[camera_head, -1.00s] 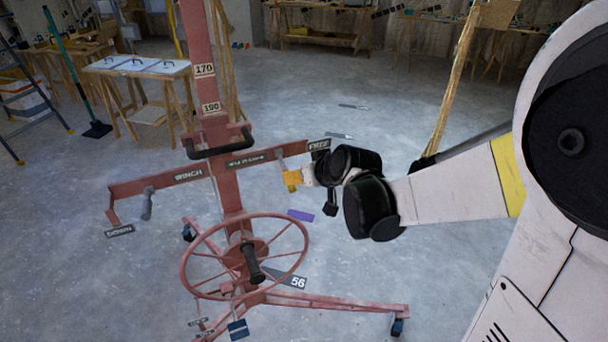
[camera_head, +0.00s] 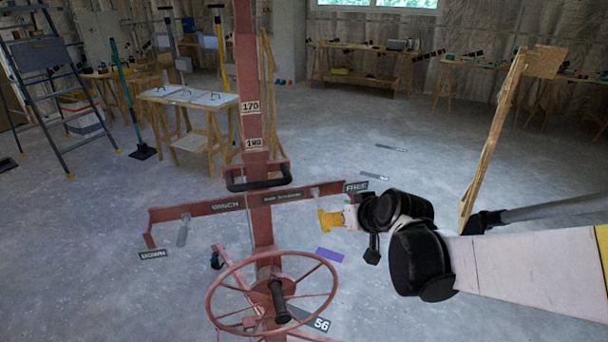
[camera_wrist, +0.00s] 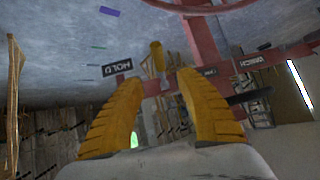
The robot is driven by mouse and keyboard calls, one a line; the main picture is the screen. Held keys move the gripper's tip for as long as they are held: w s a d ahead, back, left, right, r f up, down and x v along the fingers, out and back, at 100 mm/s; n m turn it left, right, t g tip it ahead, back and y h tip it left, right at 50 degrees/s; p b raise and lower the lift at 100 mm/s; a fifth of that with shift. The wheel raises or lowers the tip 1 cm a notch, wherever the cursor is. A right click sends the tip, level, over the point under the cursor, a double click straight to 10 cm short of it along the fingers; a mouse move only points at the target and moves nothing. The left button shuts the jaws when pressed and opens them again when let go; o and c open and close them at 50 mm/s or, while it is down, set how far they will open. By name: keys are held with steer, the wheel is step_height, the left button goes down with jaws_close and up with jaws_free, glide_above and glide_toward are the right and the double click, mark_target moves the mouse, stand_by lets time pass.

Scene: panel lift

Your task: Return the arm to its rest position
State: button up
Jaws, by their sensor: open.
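My arm reaches in from the right in the head view. My gripper (camera_head: 328,219) has yellow fingers and is close by the right end of the red lift's crossbar (camera_head: 290,196), just below a small lever (camera_head: 315,192) beside the FREE label (camera_head: 356,187). In the wrist view the two yellow fingers (camera_wrist: 160,88) are spread apart with nothing held between them. A yellow cylindrical grip (camera_wrist: 157,57) shows just beyond the fingertips, apart from them. A dark label plate (camera_wrist: 117,67) is to its left.
The lift has a red mast (camera_head: 248,90), a black handle (camera_head: 258,178) and a large handwheel (camera_head: 272,292). A wooden prop (camera_head: 490,140) stands behind my arm. A table with white panels (camera_head: 188,96) and a ladder (camera_head: 55,90) are at left. Open floor lies behind the lift.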

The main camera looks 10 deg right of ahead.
steer(key=s+a+r+g+h, duration=0.1)
steer(key=s+g, duration=0.1)
steer(key=s, duration=1.8)
steer(key=shift+s+a+r+m+g+h, duration=0.3)
steer(key=shift+a+r+m+g+h, duration=0.1)
